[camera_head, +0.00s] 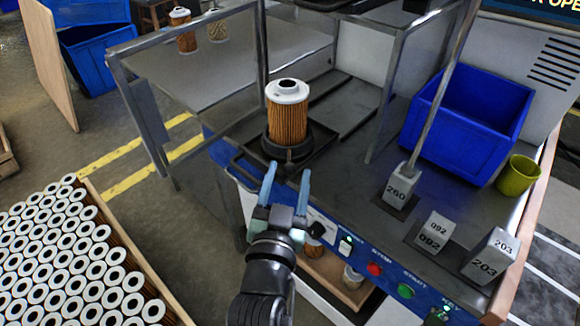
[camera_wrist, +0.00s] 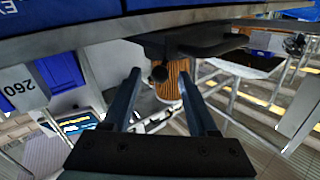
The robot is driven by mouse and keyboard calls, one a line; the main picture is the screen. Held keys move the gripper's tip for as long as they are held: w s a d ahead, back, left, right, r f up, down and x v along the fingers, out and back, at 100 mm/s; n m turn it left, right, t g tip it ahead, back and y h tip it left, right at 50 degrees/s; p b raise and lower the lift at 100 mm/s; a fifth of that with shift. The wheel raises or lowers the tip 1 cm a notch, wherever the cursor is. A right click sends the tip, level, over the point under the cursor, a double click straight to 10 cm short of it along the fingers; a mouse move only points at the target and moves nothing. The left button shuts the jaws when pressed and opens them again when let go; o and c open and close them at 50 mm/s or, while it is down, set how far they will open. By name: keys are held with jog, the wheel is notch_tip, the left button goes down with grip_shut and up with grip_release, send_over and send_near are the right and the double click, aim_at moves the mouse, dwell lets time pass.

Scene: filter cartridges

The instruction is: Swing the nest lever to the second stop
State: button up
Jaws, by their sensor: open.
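A filter cartridge (camera_head: 287,117) with brown pleats and a white top stands upright in a round black nest (camera_head: 287,151) on the bench. My gripper (camera_head: 286,174) is open and empty, just on the near side of the nest, its two blue fingers pointing at it. In the wrist view, which is upside down, the cartridge (camera_wrist: 172,82) shows between and beyond the fingers. A dark round knob (camera_wrist: 159,74) shows there in front of the cartridge; I cannot tell for sure whether it is the lever's end. No stop marks can be made out.
A metal frame (camera_head: 388,85) stands around the bench. Blocks marked 260 (camera_head: 400,190), 092 (camera_head: 432,236) and 203 (camera_head: 487,258), a blue bin (camera_head: 468,120) and a yellow-green cup (camera_head: 517,176) are at the right. A crate of white-topped cartridges (camera_head: 125,240) is at the left.

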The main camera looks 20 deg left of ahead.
jog(key=shift+x, duration=1.35)
grip_shut()
dwell(0.5)
